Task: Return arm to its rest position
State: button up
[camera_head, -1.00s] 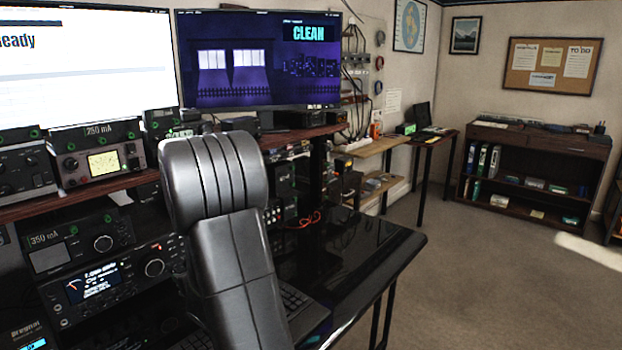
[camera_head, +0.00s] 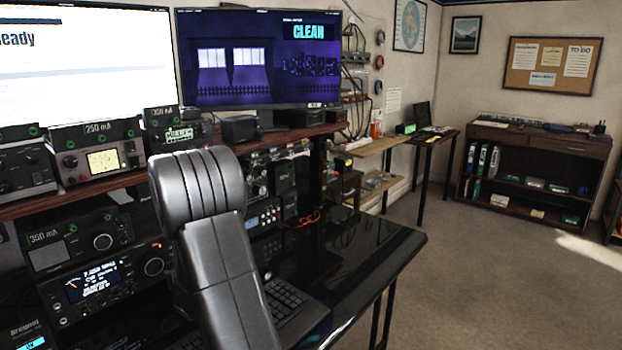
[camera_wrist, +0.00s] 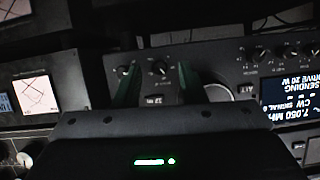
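My gripper (camera_wrist: 157,78) shows in the wrist view with its two dark green fingers apart and nothing held between them. It faces the black front panel of a radio, and a small knob (camera_wrist: 159,68) shows between the fingers; I cannot tell whether they touch the panel. The radio's lit display (camera_wrist: 292,105) is upside down at the right. In the head view my grey arm rises bent in front of the desk, and my gripper is hidden there. The same radio (camera_head: 95,283) stands left of my arm, its display lit.
More radio units stand on the shelf (camera_head: 95,160) and below it at the left, close to my arm. Two monitors (camera_head: 258,60) stand above. A keyboard (camera_head: 288,300) lies on the black desk (camera_head: 375,270) behind my arm. The carpet (camera_head: 480,270) at the right is clear.

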jog(key=shift+w+a+f+b, duration=0.35)
jog(key=shift+a+f+b, duration=0.1)
jog(key=shift+a, duration=0.05)
jog(key=shift+s+d+r+n+t+b, duration=0.15)
jog(key=shift+n+t+b, duration=0.2)
jog(key=shift+b, duration=0.55)
jog(key=shift+n+b, duration=0.25)
jog(key=shift+b, duration=0.55)
jog(key=shift+r+n+t+h+b, duration=0.1)
jog(key=shift+n+t+h+b, duration=0.35)
jog(key=shift+n+h+b, duration=0.2)
jog(key=shift+s+a+r+n+t+p, duration=0.15)
jog(key=shift+n+t+p, duration=0.25)
jog(key=shift+n+p, duration=0.55)
